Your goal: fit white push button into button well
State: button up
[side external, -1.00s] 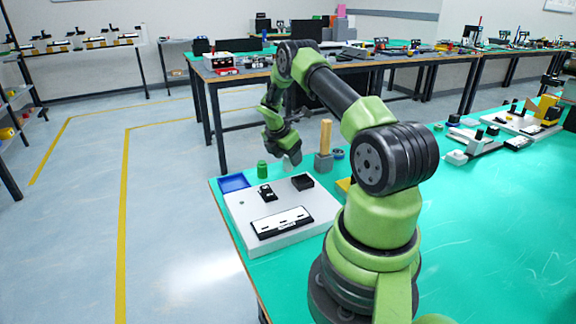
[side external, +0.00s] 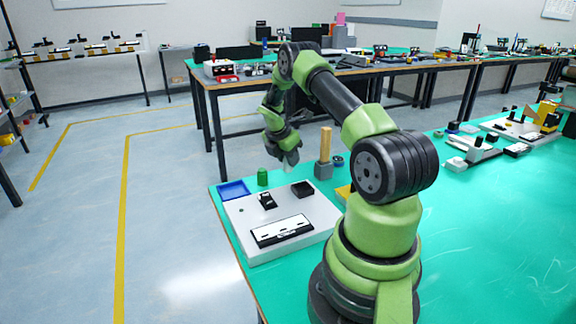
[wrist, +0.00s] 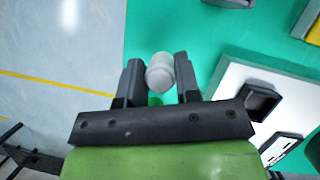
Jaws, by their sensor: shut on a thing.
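The white push button (wrist: 160,71) is a small, rounded white cylinder. It sits between the two dark fingers of my gripper (wrist: 158,80) in the wrist view, near their tips. In the side view my gripper (side external: 289,163) is shut on it, in the air above the far edge of the green table. The pale board (side external: 238,222) lies nearer the camera. It carries a dark open box (side external: 302,188), a small black fixture (side external: 266,201) and a black-and-white panel (side external: 281,231). I cannot tell which opening is the button well.
A green cylinder (side external: 262,177) stands close to the gripper, beside the blue tray (side external: 233,190). A wooden post in a grey block (side external: 324,170) stands to the right, with a dark blue ring (side external: 338,161) beside it. The table's right part has open green room.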

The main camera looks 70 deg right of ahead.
jog(key=shift+m, duration=0.3)
jog(key=r, duration=0.7)
jog(key=shift+s+a+r, duration=0.15)
jog(key=shift+a+r, duration=0.05)
jog(key=shift+r, duration=0.05)
jog(key=s+a+r+m+g+y, duration=0.3)
jog(key=s+a+m+y, duration=0.55)
jog(key=m, duration=0.85)
jog(key=f+h, duration=0.1)
jog(key=f, duration=0.2)
jog(key=w+a+f+h, duration=0.1)
jog(key=f, duration=0.2)
jog(key=f+h, duration=0.1)
jog(key=f, duration=0.2)
jog(key=shift+w+a+f+t, duration=0.15)
jog(key=shift+w+t, duration=0.1)
jog(key=shift+t, duration=0.15)
jog(key=o, duration=1)
